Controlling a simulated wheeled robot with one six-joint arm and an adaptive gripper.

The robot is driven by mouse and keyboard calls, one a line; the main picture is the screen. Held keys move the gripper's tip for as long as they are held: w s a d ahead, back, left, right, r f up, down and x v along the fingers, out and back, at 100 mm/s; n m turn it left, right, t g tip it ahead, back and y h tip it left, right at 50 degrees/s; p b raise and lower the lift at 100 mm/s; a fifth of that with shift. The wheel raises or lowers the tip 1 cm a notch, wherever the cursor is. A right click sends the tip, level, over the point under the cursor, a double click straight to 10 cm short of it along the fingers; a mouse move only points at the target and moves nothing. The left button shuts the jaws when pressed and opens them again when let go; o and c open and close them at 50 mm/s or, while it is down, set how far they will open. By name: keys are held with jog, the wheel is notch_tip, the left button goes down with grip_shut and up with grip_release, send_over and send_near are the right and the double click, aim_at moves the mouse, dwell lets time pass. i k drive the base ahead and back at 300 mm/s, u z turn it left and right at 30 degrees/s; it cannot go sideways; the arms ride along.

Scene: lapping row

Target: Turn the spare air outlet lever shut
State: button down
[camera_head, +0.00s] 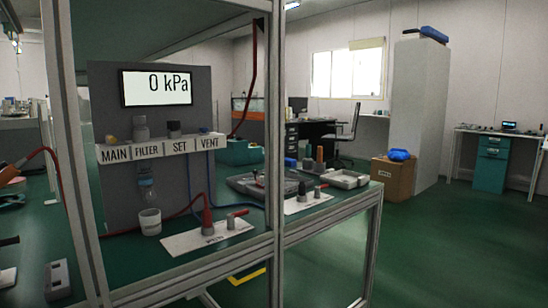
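Two white outlet plates lie on the green bench top. The nearer plate (190,242) carries a red fitting (207,220) with a red hose, and a grey post with a red lever (239,213) pointing right. The farther plate (297,206) carries a dark-capped grey fitting (301,190) with no clear hose, and a small grey post with a red lever (323,186), also pointing right. The plate labels are too small to read, so I cannot tell for sure which is the spare outlet. My gripper is not in view.
A grey panel (105,80) has a display reading 0 kPa (156,88) and a shelf marked MAIN, FILTER, SET, VENT (160,148). Metal frame posts (274,150) stand in front of the bench. A grey tray (255,188) lies behind. The green floor at right is clear.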

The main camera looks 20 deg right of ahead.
aim_at(317, 190)
jog(key=k, duration=0.55)
jog(key=z, duration=0.95)
jog(key=i, duration=1.65)
jog(key=u, duration=0.35)
